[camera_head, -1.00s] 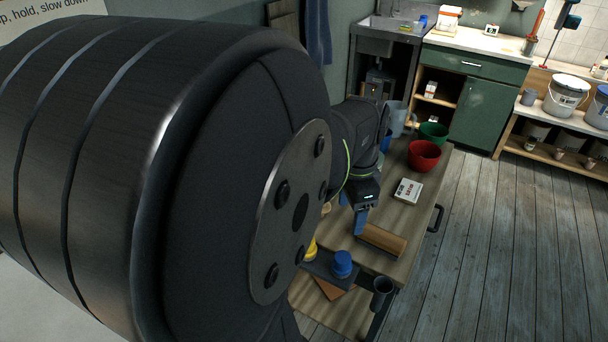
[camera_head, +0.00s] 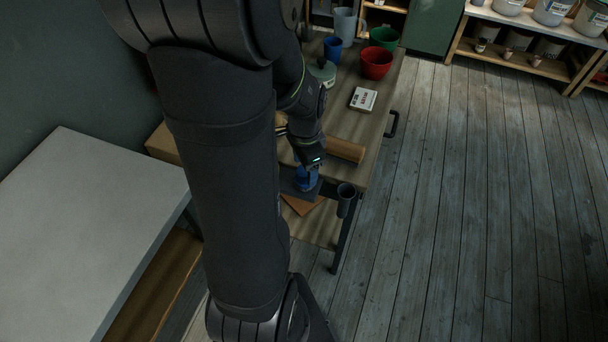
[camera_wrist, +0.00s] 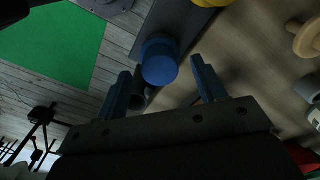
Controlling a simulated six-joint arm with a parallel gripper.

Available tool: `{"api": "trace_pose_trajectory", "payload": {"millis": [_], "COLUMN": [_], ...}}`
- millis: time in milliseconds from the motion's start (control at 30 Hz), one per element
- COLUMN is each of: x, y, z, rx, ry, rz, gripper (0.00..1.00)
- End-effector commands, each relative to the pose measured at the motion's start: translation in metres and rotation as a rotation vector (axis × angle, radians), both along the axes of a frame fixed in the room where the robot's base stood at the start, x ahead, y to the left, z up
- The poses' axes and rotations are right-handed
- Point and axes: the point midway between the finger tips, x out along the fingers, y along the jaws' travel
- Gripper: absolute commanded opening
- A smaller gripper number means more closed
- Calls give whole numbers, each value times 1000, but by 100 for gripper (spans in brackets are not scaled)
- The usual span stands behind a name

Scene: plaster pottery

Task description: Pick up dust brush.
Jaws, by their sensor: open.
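I cannot make out a dust brush for certain in either view. My gripper (camera_wrist: 162,82) is open and empty, with its two blue fingers apart in the wrist view. A blue-topped jar (camera_wrist: 160,60) shows between and beyond the fingertips, on a dark flat mat (camera_wrist: 187,30). In the head view my gripper (camera_head: 307,172) is low over the near end of the wooden table (camera_head: 347,122), and it partly hides the jar.
A red bowl (camera_head: 376,65), a green bowl (camera_head: 384,38), a blue cup (camera_head: 332,47) and a clear jug (camera_head: 345,25) stand at the table's far end. A small white box (camera_head: 363,99) lies in the middle. A dark holder cup (camera_head: 346,197) hangs at the near right corner.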

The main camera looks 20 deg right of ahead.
Motion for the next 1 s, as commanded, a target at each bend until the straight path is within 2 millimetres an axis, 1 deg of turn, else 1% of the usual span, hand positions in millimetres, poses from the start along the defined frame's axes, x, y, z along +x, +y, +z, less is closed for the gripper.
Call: {"api": "trace_pose_trajectory", "payload": {"millis": [33,100,200,467,567,700,733,1000], "x": [-1,0,0,0,0,0,0,0], "y": [1,0,0,0,0,0,0,0], "z": [-7,-14,-21,-22,-22,-22,-22,-22], "rx": [2,2,1,0,0,0,0,0], "ry": [3,1,0,-2,-2,-2,-2,-1], "rz": [0,0,0,0,0,0,0,0], "gripper": [64,64,64,64,46,19,15,15]}}
